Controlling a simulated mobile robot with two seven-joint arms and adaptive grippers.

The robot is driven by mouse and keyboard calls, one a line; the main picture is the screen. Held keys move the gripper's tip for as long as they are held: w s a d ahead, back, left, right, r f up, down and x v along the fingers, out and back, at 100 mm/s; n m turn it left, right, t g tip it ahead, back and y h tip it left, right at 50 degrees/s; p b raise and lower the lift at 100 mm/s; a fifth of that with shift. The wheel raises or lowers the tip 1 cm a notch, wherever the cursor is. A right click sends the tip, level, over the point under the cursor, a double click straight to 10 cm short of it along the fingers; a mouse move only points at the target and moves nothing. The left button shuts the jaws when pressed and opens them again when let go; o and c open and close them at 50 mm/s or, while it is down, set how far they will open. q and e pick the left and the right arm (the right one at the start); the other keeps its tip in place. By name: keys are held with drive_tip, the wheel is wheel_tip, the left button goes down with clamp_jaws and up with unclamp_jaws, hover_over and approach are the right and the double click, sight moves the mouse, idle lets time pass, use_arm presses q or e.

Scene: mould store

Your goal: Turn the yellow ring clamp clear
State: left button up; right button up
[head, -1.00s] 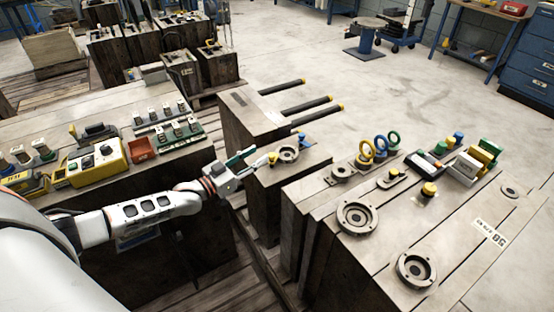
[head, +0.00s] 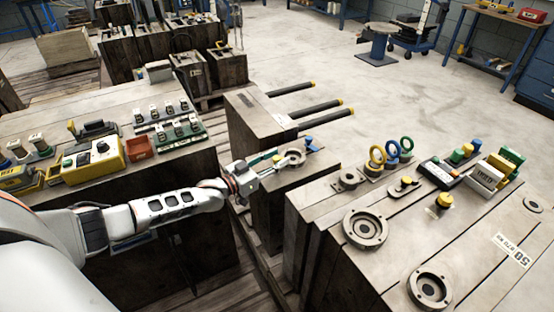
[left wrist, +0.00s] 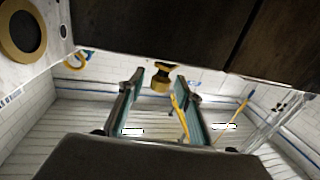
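The yellow ring clamp (head: 276,158) sits at the left edge of the round locating ring (head: 292,158) on the narrow mould block in the head view. A blue clamp (head: 309,143) sits on the ring's far right. My left gripper (head: 270,160) reaches in from the left at the clamp, its fingers partly covering it. In the left wrist view the two teal-sided fingers (left wrist: 158,90) are apart, and a yellow knob with a dark cap (left wrist: 160,77) shows between their tips. I cannot tell whether they touch it. My right gripper is not in view.
A larger mould block (head: 400,215) at the right carries flanges, ring bolts (head: 377,157) and coloured knobs. A block at the left carries a yellow control box (head: 95,162). Dark bars (head: 315,107) stick out behind. A dark gap separates the blocks.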

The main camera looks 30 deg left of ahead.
use_arm(q)
clamp_jaws()
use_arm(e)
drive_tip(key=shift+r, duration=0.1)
use_arm(q)
drive_tip(key=shift+r, duration=0.1)
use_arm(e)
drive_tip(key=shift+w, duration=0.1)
